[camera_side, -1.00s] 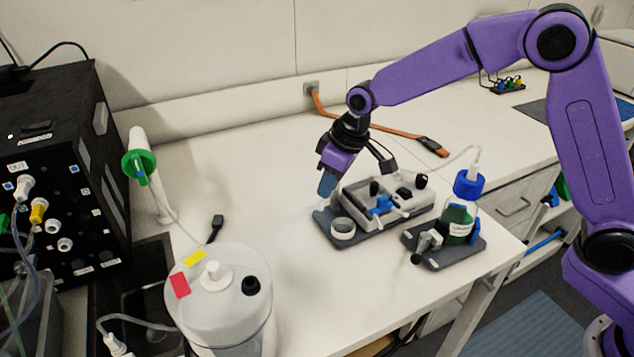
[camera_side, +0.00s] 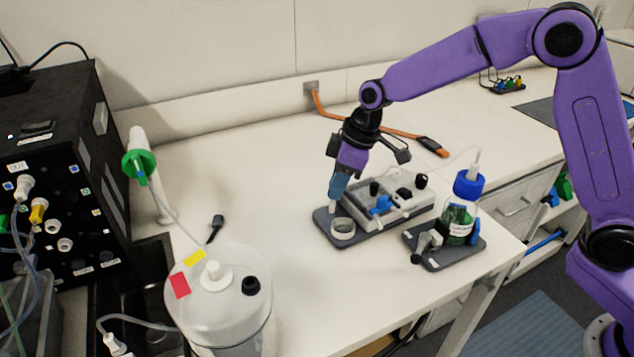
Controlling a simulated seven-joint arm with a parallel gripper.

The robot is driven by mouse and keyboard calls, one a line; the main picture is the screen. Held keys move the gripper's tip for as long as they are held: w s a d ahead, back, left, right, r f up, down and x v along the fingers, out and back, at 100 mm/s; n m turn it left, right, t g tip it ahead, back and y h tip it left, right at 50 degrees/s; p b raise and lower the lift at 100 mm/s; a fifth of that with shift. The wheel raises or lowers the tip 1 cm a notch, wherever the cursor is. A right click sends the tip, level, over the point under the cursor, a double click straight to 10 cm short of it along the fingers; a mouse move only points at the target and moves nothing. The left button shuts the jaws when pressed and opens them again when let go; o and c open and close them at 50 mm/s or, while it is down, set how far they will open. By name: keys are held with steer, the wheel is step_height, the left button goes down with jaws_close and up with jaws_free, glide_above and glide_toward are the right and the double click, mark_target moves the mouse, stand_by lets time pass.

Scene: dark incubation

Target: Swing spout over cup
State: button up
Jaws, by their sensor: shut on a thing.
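My gripper (camera_side: 336,192), with blue fingertips, points down at the left end of the small grey-white device (camera_side: 362,206). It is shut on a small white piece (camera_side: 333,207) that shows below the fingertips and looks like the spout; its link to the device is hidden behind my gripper. The small white round cup (camera_side: 343,229) stands upright on the dark base plate (camera_side: 325,231), just below and slightly right of the white piece. I cannot tell whether the piece is over the cup's opening or behind its rim.
A green-liquid bottle (camera_side: 460,219) with a blue cap stands on a dark plate at the right, tubing running from its cap. A large white container (camera_side: 222,305) stands in front left.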

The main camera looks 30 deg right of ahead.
steer(key=shift+s+d+n+g, duration=0.15)
steer(key=shift+d+n+g, duration=0.2)
steer(key=shift+n, duration=0.55)
steer(key=shift+s+d+n+g+y, duration=0.1)
steer(key=shift+d+n+g+y, duration=0.4)
steer(key=shift+n, duration=0.8)
steer(key=shift+d, duration=0.15)
steer(key=o, duration=0.6)
steer(key=shift+v, duration=2.25)
steer(key=shift+s, duration=0.1)
